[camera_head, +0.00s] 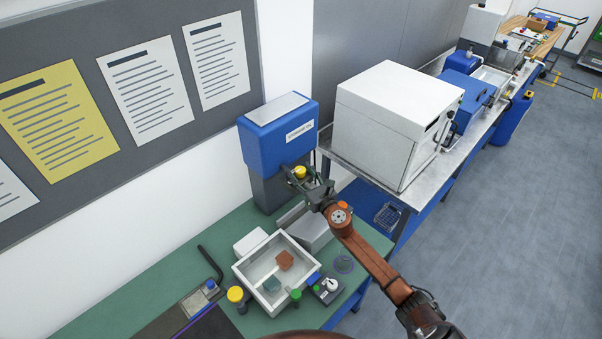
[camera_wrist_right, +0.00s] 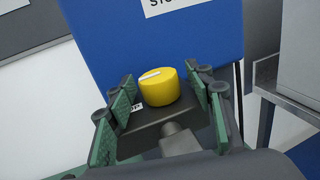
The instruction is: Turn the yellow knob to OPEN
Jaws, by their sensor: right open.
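The yellow knob (camera_head: 300,171) is on the front of a blue box (camera_head: 279,138) with a white label. In the right wrist view the knob (camera_wrist_right: 158,88) is round, with a white mark on its top towards the left. My right gripper (camera_head: 308,180) is at the knob. The wrist view shows its green-padded fingers (camera_wrist_right: 160,98) open on both sides of the knob, with gaps visible. A small white label (camera_wrist_right: 135,107), partly hidden by the left fingers, sits beside the knob. My left gripper is not in view.
A white cabinet (camera_head: 390,118) stands on a metal bench just right of the blue box. Below, a green table (camera_head: 130,295) holds a white tray (camera_head: 243,272) with small blocks, and another yellow-topped part (camera_head: 235,294). A notice board (camera_head: 95,165) is on the left wall.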

